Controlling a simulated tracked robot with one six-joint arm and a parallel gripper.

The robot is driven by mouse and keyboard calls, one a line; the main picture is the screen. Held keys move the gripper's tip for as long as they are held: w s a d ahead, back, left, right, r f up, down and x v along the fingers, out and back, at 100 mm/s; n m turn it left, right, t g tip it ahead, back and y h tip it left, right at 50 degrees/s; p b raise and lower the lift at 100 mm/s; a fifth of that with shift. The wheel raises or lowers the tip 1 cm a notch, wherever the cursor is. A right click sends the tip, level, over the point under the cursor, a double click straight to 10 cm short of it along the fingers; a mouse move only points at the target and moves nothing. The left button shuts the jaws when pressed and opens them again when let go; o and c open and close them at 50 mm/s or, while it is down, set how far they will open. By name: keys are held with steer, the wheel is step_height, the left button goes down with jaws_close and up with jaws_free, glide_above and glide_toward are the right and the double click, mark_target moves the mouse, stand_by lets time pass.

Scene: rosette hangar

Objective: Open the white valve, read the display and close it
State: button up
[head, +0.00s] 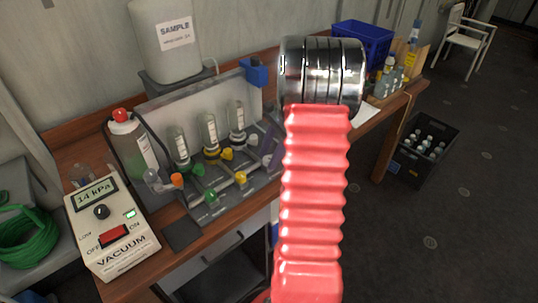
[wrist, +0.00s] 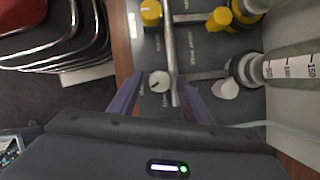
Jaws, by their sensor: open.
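In the wrist view, a round white valve knob (wrist: 159,81) sits on the grey panel between the two purple fingers of my gripper (wrist: 161,80). The gripper is open, with one finger on each side of the knob; contact is not clear. A second white valve knob (wrist: 225,89) lies to the right, beside a clear graduated tube. The display (head: 96,194) on the white vacuum box (head: 115,240) reads 14 kPa.
Yellow knobs (head: 240,178) and green knobs (head: 210,195) are left of the white ones. Graduated glass tubes (head: 210,131) stand behind them. A red-capped bottle (head: 130,148) and a sample container (head: 168,40) stand nearby. My red arm hides part of the bench.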

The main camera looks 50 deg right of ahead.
steer(key=c, duration=1)
